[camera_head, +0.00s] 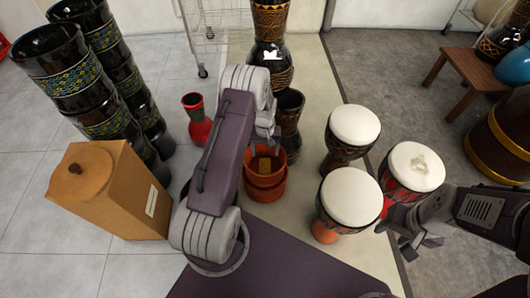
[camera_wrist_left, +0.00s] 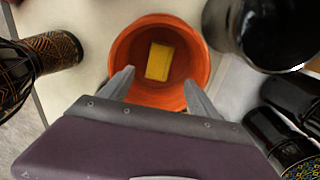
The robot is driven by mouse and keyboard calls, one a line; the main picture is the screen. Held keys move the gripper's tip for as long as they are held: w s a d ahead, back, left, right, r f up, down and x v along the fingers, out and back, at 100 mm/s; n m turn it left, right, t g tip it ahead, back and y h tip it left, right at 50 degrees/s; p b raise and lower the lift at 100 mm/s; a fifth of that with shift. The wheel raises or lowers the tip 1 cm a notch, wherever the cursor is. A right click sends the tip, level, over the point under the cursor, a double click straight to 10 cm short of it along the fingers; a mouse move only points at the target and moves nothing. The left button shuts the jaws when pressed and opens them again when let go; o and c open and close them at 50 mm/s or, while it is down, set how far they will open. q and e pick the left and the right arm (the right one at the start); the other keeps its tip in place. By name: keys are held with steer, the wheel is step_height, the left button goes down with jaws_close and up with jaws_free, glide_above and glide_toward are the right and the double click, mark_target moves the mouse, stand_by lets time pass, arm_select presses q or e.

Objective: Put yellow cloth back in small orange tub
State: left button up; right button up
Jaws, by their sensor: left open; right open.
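The yellow cloth (camera_wrist_left: 160,62) looks like a small flat rectangle and lies inside the round orange tub (camera_wrist_left: 125,50), on its floor. In the head view the cloth (camera_head: 265,163) shows inside the tub (camera_head: 266,192), which looks like two stacked orange rims. My left gripper (camera_head: 268,135) is above the tub. In the left wrist view its open fingers (camera_wrist_left: 159,76) stand apart on either side of the cloth's near end, with nothing between them. My right gripper (camera_head: 410,240) is open and empty beside the white-topped drums at right.
White-topped drums (camera_head: 350,198) stand right of the tub. A dark goblet drum (camera_head: 288,110) stands close behind it. A red vase (camera_head: 196,118), a lidded brown box (camera_head: 115,190) and stacked dark drums (camera_head: 65,80) are at left. Bare floor shows between box and vase.

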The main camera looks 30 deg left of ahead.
arm_select(q)
steer(key=s+d+r+m, duration=0.2)
steer(key=s+d+r, duration=0.3)
steer(key=s+r, duration=0.4)
steer(key=s+d+r+m+t, duration=0.1)
steer(key=s+d+r+m, duration=0.2)
steer(key=s+r, duration=0.6)
steer(key=d, duration=0.2)
steer(key=shift+d+m, duration=0.3)
steer(key=shift+d, duration=0.05)
